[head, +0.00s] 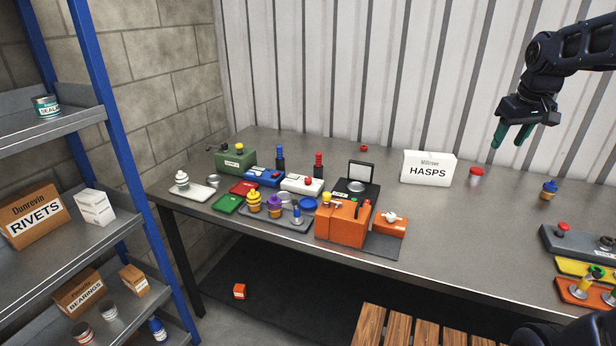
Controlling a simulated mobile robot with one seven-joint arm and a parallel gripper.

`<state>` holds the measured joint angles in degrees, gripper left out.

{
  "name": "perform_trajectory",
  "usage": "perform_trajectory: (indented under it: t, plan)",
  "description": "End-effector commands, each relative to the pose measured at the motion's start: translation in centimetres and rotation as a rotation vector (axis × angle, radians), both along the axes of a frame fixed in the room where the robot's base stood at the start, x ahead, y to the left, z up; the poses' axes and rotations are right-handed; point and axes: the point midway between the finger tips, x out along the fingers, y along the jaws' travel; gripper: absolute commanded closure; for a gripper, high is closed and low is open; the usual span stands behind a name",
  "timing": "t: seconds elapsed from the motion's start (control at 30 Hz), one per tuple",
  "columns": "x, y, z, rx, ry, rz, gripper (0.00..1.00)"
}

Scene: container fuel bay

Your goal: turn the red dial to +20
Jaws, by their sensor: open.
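I cannot tell for certain which red part is the dial. A red knob (562,226) sits on a dark grey block at the right end of the bench. Another small red knob (309,181) sits on a white box in the middle of the bench group. A small red piece (363,148) lies alone near the back wall. No scale or +20 mark is readable. My gripper (510,143) has green fingers, is open and empty, and hangs at upper right, above the back of the bench and apart from everything.
The bench (450,225) is crowded left of centre with an orange box (341,226), a grey tray and coloured boxes. A HASPS box (428,169), a red-lidded jar (475,177) and a blue-topped piece (548,190) stand at the back. Bare bench lies right of centre.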

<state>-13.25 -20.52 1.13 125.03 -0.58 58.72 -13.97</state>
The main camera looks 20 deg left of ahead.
Motion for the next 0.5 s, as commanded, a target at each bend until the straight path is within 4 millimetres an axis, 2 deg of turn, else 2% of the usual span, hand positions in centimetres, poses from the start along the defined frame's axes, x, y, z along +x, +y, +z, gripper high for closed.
perform_trajectory:
  t: [0.03, 0.2, 0.5]
  plan:
    - [1.3, 1.3, 0.1, -0.009, 0.009, 0.039, 0.52]
    - [5.2, 5.6, 0.5, -0.036, 0.033, 0.171, 0.52]
    - [11.1, 14.6, -0.3, -0.083, 0.071, 0.403, 0.52]
